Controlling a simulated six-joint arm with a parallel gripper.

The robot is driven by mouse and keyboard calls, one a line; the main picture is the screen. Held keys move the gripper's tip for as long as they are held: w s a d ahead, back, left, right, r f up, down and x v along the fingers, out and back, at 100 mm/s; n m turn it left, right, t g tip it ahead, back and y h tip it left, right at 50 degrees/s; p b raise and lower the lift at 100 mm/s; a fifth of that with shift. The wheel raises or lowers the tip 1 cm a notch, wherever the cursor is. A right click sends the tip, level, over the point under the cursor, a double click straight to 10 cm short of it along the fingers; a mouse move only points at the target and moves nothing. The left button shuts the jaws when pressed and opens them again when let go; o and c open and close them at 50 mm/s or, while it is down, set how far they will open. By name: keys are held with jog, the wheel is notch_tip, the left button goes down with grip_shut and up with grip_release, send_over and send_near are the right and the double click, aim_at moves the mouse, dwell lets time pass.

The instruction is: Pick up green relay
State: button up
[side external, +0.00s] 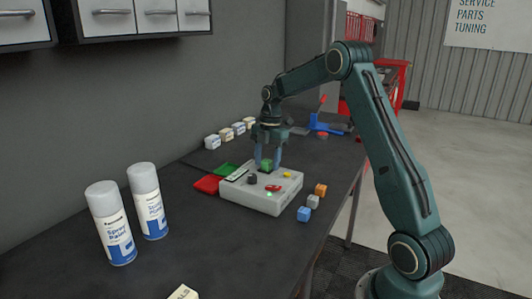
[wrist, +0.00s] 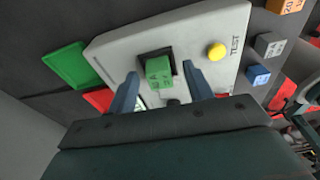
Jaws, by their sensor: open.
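The green relay (side external: 266,163) is a small green block at the back of the grey tester box (side external: 256,198) on the dark bench. In the wrist view the relay (wrist: 158,72) sits in a dark square socket (wrist: 145,60) in the box top (wrist: 120,42). My gripper (side external: 267,167) points down over the box. In the wrist view its two blue fingers (wrist: 160,78) are apart, one on each side of the relay, with visible gaps. Whether the fingertips are level with the relay is unclear.
A yellow button (wrist: 216,51) is right of the relay. Orange (side external: 320,190), grey (side external: 312,201) and blue (side external: 304,214) blocks lie right of the box. Green (side external: 225,169) and red (side external: 207,184) trays lie left. Two spray cans (side external: 111,222) stand front left.

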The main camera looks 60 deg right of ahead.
aim_at(267, 161)
dwell(0.3)
jog(key=c, duration=1.1)
jog(key=shift+o, duration=0.2)
jog(key=shift+r, duration=0.1)
notch_tip(267, 161, up, 10)
dwell(0.5)
